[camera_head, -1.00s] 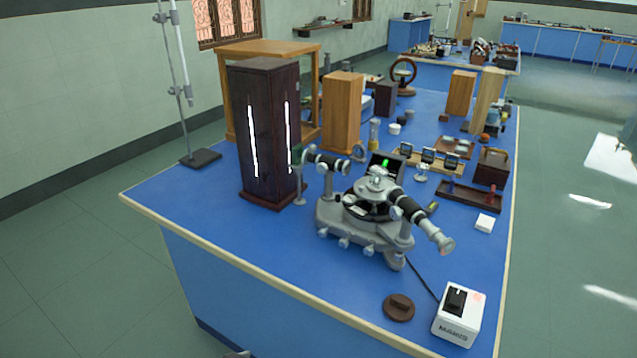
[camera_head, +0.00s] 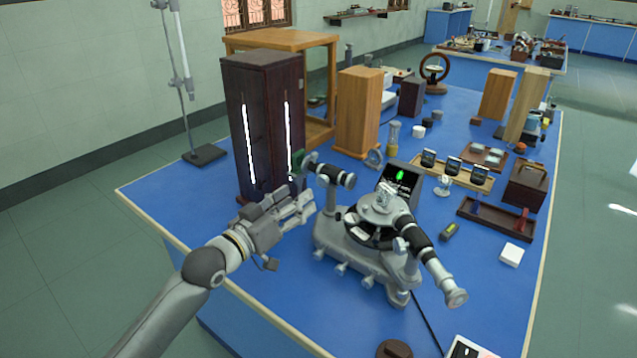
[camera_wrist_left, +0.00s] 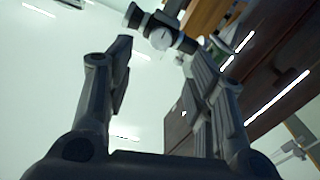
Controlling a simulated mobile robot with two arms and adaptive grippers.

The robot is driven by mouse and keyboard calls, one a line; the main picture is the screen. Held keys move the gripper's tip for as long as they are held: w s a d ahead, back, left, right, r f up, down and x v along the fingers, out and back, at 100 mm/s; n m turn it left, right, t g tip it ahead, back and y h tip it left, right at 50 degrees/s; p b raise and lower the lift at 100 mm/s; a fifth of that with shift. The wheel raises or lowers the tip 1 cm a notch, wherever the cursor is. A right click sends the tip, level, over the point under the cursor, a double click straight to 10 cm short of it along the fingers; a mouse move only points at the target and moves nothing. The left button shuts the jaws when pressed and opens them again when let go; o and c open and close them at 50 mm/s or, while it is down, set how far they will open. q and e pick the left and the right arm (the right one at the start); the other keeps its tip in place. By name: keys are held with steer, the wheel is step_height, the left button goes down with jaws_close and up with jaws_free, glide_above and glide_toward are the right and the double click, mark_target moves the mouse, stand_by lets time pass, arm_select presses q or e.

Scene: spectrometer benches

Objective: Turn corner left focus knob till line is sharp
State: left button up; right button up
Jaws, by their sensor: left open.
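The grey and black spectrometer (camera_head: 372,262) stands on the blue bench, right of my left gripper. Its left tube (camera_head: 336,177) points toward the dark lamp cabinet. In the left wrist view the tube (camera_wrist_left: 183,43) crosses the top, with a round pale knob (camera_wrist_left: 160,38) on its side. I cannot tell for certain if this is the focus knob. My left gripper (camera_head: 307,204) is open and empty, below and left of the tube; its fingers (camera_wrist_left: 158,52) point toward it in the wrist view, apart from it. The dark screen (camera_head: 402,178) behind shows a green mark. My right gripper is out of view.
The tall dark cabinet (camera_head: 263,125) with two bright slits stands close behind my left gripper. A wooden block (camera_head: 358,110) stands behind the spectrometer. A white box (camera_head: 511,254) lies to the right. The bench's front left corner is clear.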

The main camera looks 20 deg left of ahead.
mark_target(321, 182)
arm_select(q)
steer(key=x, duration=0.6)
steer(key=shift+w+d, duration=0.1)
steer(key=shift+w, duration=0.3)
steer(key=shift+w+d, duration=0.15)
steer(key=shift+w, duration=0.2)
steer(key=shift+w+d+f, duration=0.1)
steer(key=shift+w, duration=0.25)
steer(key=c, duration=1)
steer(key=shift+c, duration=0.2)
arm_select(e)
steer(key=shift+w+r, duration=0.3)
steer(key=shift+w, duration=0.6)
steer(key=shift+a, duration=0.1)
